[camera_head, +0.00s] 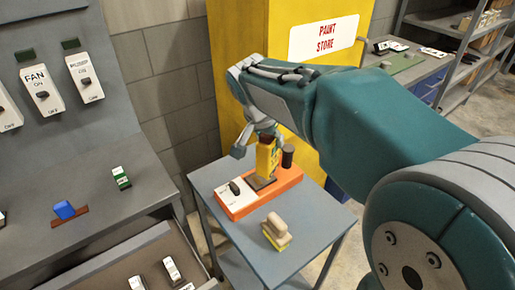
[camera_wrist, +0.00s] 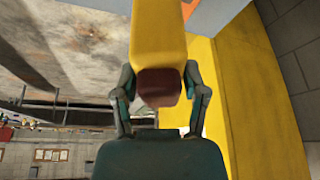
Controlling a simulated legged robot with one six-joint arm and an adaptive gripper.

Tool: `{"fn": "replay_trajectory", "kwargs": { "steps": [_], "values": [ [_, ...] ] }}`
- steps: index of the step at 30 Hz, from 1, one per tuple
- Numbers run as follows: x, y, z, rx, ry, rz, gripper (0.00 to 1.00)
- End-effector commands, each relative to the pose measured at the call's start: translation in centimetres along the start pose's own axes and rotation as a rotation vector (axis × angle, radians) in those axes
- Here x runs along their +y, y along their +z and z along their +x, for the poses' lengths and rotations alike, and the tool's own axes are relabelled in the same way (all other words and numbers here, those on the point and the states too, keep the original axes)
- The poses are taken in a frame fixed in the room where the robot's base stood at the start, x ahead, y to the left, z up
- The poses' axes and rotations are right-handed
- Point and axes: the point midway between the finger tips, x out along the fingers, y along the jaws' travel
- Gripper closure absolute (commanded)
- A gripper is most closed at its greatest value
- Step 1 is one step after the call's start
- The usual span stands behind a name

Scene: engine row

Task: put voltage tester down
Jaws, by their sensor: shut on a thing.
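My gripper (camera_head: 258,137) is above the small grey table (camera_head: 292,257) in front of the yellow cabinet. Its fingers are closed on the voltage tester (camera_head: 266,157), a yellow upright block with a dark red-brown top. In the wrist view the tester (camera_wrist: 158,35) runs between the two fingers (camera_wrist: 160,92), its red-brown end toward the palm. The tester's lower end is at the dark patch on the orange tray (camera_head: 284,186). I cannot tell whether it touches the tray or hangs just above it.
The tray also holds a white switch plate (camera_head: 235,196) and a dark cylinder (camera_head: 288,155) close by the tester. A wooden-handled block (camera_head: 275,231) stands on the table in front. The yellow paint store cabinet (camera_head: 240,60) rises behind; a grey panel desk (camera_head: 95,215) is left.

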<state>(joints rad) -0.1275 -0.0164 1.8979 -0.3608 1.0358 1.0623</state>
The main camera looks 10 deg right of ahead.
Motion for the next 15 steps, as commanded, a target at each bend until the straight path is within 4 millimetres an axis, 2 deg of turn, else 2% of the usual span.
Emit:
{"fn": "replay_trajectory", "kwargs": {
  "steps": [3,9,15],
  "values": [
    [-1.7,-1.2,1.8,-0.001,0.003,0.001,1.0],
    [-3.5,-1.6,5.7,-0.001,0.002,-0.001,1.0],
    [-4.4,-1.9,7.3,0.001,-0.001,0.001,1.0]
  ]
}}
